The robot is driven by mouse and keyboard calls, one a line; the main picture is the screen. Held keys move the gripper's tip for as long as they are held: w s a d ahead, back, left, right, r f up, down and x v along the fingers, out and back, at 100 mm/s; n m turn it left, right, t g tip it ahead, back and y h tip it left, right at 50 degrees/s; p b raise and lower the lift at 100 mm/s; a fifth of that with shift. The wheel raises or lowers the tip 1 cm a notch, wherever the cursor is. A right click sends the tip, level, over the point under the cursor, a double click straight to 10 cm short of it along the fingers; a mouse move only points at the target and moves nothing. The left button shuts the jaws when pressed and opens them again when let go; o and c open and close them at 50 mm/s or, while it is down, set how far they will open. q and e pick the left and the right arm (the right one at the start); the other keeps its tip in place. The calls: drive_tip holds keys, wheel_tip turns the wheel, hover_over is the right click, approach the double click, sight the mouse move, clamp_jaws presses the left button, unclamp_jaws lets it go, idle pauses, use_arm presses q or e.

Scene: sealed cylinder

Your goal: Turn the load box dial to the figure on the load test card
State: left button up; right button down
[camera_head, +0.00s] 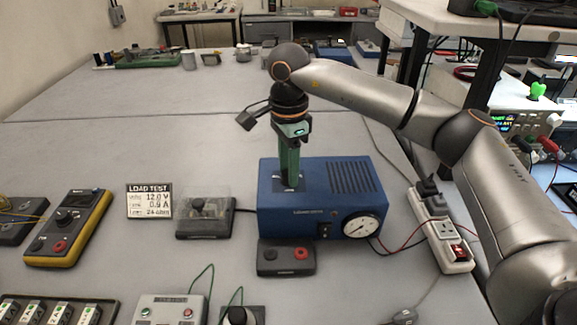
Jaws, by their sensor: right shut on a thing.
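The blue load box (345,198) stands on the grey bench, right of the middle, with vent slots on top and a white round meter (361,225) on its front. My right gripper (290,184) points straight down at the dark plate on the left of the box top. It is shut on the load box dial, which the fingers hide almost entirely, so its setting cannot be read. The load test card (149,201) stands to the left. Its small print seems to read 12.0 V, 0.9 A and a last line like 24 ohms. My left gripper is not in view.
A clear-covered unit (204,215) stands left of the box, and a small dark terminal block (286,257) lies in front. A yellow meter (69,228) is at the left. A white power strip (440,230) with cables lies right. The bench behind is mostly clear.

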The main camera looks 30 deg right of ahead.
drive_tip(key=n, duration=0.5)
drive_tip(key=shift+n, duration=0.3)
idle(0.5)
drive_tip(key=c, duration=0.5)
unclamp_jaws()
wheel_tip(320, 180, up, 13)
drive_tip(key=shift+f+p, duration=0.2)
drive_tip(key=shift+p, duration=0.1)
